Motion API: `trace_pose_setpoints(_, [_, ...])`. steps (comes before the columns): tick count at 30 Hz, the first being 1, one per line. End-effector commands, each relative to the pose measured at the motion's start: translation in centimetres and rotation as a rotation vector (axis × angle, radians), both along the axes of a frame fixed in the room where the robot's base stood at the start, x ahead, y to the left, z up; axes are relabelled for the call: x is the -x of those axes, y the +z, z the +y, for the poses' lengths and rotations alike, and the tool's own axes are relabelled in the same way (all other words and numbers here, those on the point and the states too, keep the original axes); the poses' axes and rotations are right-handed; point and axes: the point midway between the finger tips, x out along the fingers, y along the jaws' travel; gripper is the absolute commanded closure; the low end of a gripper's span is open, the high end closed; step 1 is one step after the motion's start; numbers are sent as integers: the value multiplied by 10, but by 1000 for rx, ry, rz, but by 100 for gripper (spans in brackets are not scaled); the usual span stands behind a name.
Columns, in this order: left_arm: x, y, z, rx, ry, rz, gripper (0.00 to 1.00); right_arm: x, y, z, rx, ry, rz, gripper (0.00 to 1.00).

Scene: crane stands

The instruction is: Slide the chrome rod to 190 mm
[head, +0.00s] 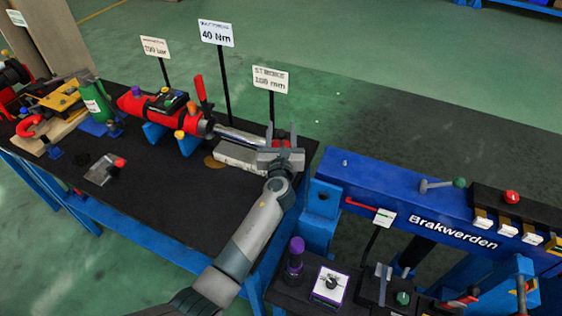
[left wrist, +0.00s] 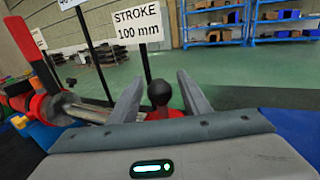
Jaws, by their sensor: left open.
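The chrome rod (head: 238,137) sticks out to the right from a red cylinder (head: 150,108) on the black bench top. It lies above a pale scale block (head: 238,157). A red rod end with a dark ball knob (left wrist: 159,93) is at its right side. My left gripper (head: 281,147) is at that rod end. In the left wrist view its two open fingers (left wrist: 159,103) stand on either side of the knob, with gaps visible. Whether they touch the red part is hidden by the gripper body. The rod also shows in the left wrist view (left wrist: 88,112). My right gripper is not seen.
A sign (left wrist: 138,25) reading "STROKE 100 mm" stands behind the rod end. Other signs (head: 215,33) stand on poles further left. A red lever (head: 200,92) rises from the cylinder. A blue Brakwerden beam (head: 400,205) lies to the right. The front bench top is mostly clear.

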Motion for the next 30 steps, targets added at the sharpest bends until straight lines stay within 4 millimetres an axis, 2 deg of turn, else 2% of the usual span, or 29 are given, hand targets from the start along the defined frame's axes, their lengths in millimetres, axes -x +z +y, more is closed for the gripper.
trace_pose_setpoints(21, [132, -2, -6, 2, -2, 3, 57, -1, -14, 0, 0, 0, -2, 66])
trace_pose_setpoints(25, [147, -2, -8, 0, -3, 3, 57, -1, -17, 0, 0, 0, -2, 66])
trace_pose_setpoints(30, [156, -1, -8, 1, -2, 2, 57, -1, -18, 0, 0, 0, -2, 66])
